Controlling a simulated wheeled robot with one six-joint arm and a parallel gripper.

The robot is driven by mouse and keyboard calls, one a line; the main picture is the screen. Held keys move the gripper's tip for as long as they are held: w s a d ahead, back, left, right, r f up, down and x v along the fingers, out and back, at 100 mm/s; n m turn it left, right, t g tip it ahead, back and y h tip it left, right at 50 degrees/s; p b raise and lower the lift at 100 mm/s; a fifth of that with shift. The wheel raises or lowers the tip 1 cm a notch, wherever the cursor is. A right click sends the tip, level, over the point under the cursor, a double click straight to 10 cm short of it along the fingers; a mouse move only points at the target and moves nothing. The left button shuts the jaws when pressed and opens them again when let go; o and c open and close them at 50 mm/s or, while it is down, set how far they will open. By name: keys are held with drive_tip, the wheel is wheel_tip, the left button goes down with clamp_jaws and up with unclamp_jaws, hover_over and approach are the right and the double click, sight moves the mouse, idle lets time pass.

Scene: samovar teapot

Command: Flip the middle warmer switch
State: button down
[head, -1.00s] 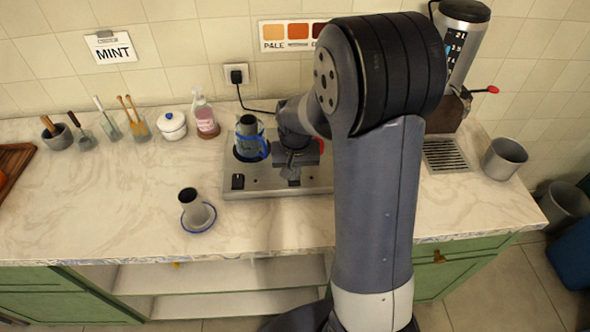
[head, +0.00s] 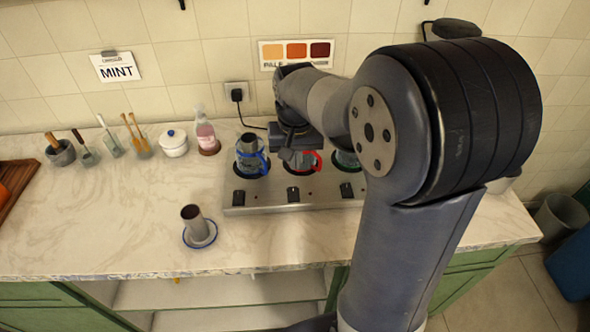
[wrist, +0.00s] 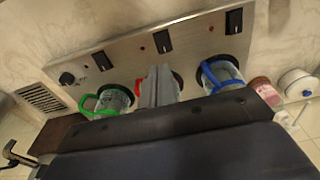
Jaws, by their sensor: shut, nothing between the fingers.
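The warmer (head: 265,205) is a long metal panel with three black switches along its front edge. The middle warmer switch (head: 293,194) is in plain view in the head view, between the left switch (head: 238,197) and the right switch (head: 346,190). It also shows in the wrist view (wrist: 163,42), just beyond the fingertips. I cannot tell which way it is set. My gripper (wrist: 156,70) is shut and empty, its fingers together. In the head view my gripper (head: 297,160) hangs above the warmer, behind the middle switch and apart from it.
Glasses with blue (head: 251,157), red (head: 317,160) and green (wrist: 108,99) handles stand along the warmer's back. A grey cup on a blue-rimmed saucer (head: 200,237) stands at the front left. My arm hides the counter's right side. The counter's left front is clear.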

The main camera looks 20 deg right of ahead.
sight(294, 189)
drive_tip(key=shift+r, duration=0.3)
drive_tip(key=shift+f, duration=0.1)
drive_tip(key=t+b, duration=0.1)
drive_tip(key=s+t+b, duration=0.1)
drive_tip(key=t+b, duration=0.1)
drive_tip(key=shift+a+h+b, duration=0.1)
drive_tip(key=shift+h+b, duration=0.2)
drive_tip(key=shift+f, duration=0.1)
drive_tip(key=x, duration=1.3)
drive_tip(key=shift+s+f+p, duration=0.25)
drive_tip(key=shift+f+p, duration=0.15)
drive_tip(key=shift+f, duration=0.1)
drive_tip(key=shift+p, duration=0.45)
